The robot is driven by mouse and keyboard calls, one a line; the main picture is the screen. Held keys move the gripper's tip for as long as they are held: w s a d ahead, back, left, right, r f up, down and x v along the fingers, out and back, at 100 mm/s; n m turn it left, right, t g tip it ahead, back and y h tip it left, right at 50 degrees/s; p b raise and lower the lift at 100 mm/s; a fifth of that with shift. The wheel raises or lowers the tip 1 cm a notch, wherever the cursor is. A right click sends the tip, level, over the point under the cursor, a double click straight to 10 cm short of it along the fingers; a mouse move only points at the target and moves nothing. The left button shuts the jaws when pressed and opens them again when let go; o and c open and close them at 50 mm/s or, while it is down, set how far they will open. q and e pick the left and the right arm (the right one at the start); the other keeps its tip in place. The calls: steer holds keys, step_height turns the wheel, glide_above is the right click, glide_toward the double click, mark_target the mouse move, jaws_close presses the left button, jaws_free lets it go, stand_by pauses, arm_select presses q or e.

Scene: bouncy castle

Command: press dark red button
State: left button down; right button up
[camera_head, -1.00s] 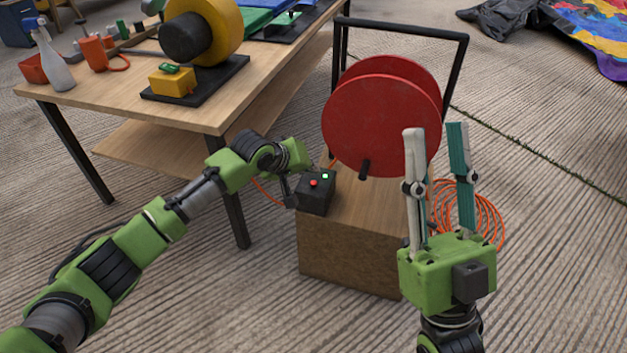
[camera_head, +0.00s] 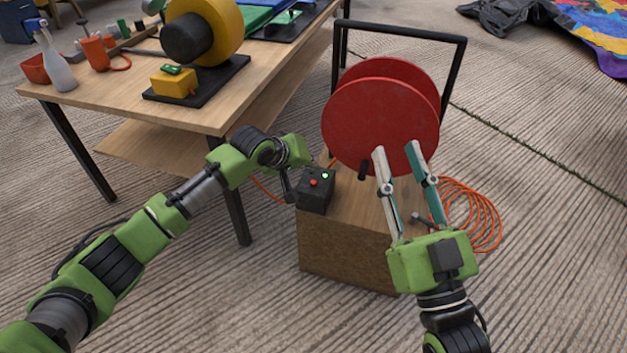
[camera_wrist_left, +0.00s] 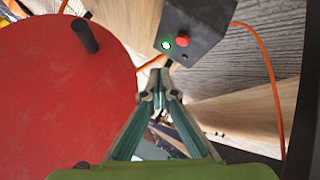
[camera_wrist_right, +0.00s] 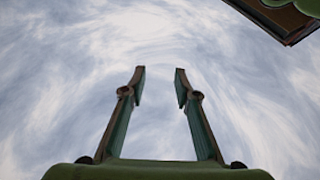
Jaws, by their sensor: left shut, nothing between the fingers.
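A small black control box (camera_head: 316,198) stands on the wooden crate. A red button (camera_head: 313,182) and a lit green light (camera_head: 325,175) are on its top. In the left wrist view the red button (camera_wrist_left: 182,40) and the green light (camera_wrist_left: 166,45) show clearly. My left gripper (camera_wrist_left: 161,78) is shut and empty, its tips close to the box edge near the green light and apart from the red button. My right gripper (camera_head: 398,150) is open and empty, in front of the red reel in the head view.
An orange cable (camera_head: 480,210) lies coiled on the floor at right. A wooden table (camera_head: 120,100) with tools and a yellow-black machine stands behind left.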

arm_select(q)
steer(key=shift+r+p, duration=0.7)
steer(key=shift+p, duration=0.05)
arm_select(e)
step_height(320, 180, down, 9)
steer(key=w+g+h, duration=0.2)
steer(key=g, duration=0.2)
steer(key=shift+d+f+g, duration=0.2)
steer(key=shift+d+g, duration=0.15)
steer(key=shift+g, duration=0.05)
